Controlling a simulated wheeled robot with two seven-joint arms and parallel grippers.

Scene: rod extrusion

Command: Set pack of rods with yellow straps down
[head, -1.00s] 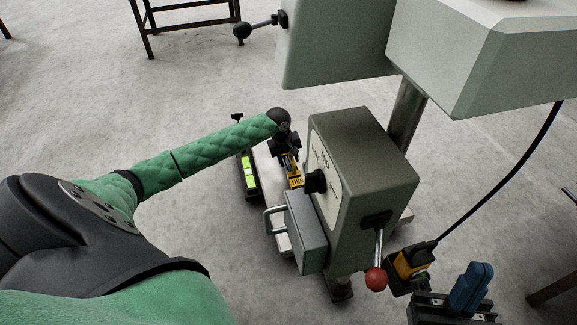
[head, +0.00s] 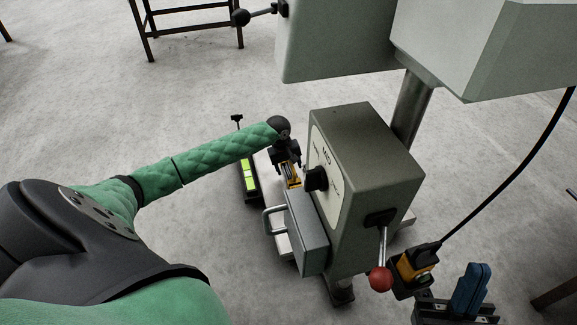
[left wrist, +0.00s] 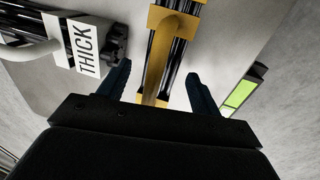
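The pack of rods with yellow straps (left wrist: 182,22) lies on a pale surface in the left wrist view, dark rods showing between the straps. Only a small yellow part of it (head: 293,181) shows in the head view, beside the grey machine. My left gripper (left wrist: 158,70) has its two blue fingers spread, with a yellow strap or handle between them and gaps on both sides. It also shows in the head view (head: 286,163), partly hidden by its wrist. My right gripper (head: 462,292) is at the lower right; one blue finger is clear, its opening is not.
A white THICK label (left wrist: 85,45) stands left of the pack. A green-and-black item (head: 249,175) lies to its left in the head view. The grey machine box (head: 375,160) with a red-knobbed lever (head: 381,278) stands close on the right. An orange-and-black cabled device (head: 415,262) is near my right gripper.

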